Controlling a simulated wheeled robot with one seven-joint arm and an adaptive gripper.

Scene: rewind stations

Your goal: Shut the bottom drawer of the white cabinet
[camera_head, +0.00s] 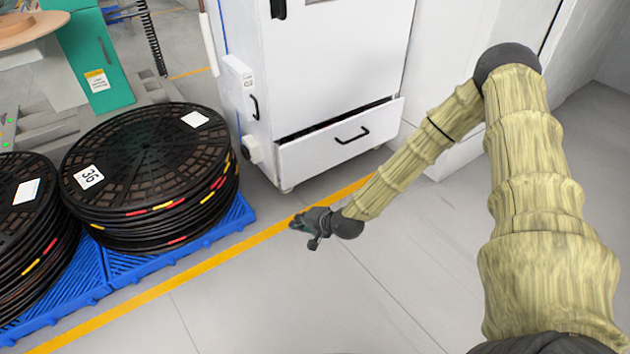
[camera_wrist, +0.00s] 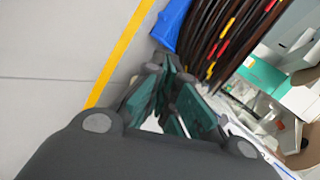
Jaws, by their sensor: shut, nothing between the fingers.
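The white cabinet (camera_head: 330,60) stands at the top middle of the head view. Its bottom drawer (camera_head: 318,152) sticks out a little at the front, with a dark gap along its top edge and a black bar handle (camera_head: 352,135). My gripper (camera_head: 302,224) is shut and empty, in front of the drawer and below it in the picture, apart from it. In the wrist view the green-padded fingers (camera_wrist: 165,90) are together. The drawer cannot be made out in the wrist view.
Stacks of black reels (camera_head: 150,170) stand on blue pallets (camera_head: 185,245) at left. A yellow floor line (camera_head: 140,299) runs between the pallets and my arm. A green machine (camera_head: 95,60) stands behind the reels. The grey floor (camera_head: 270,310) in front is clear.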

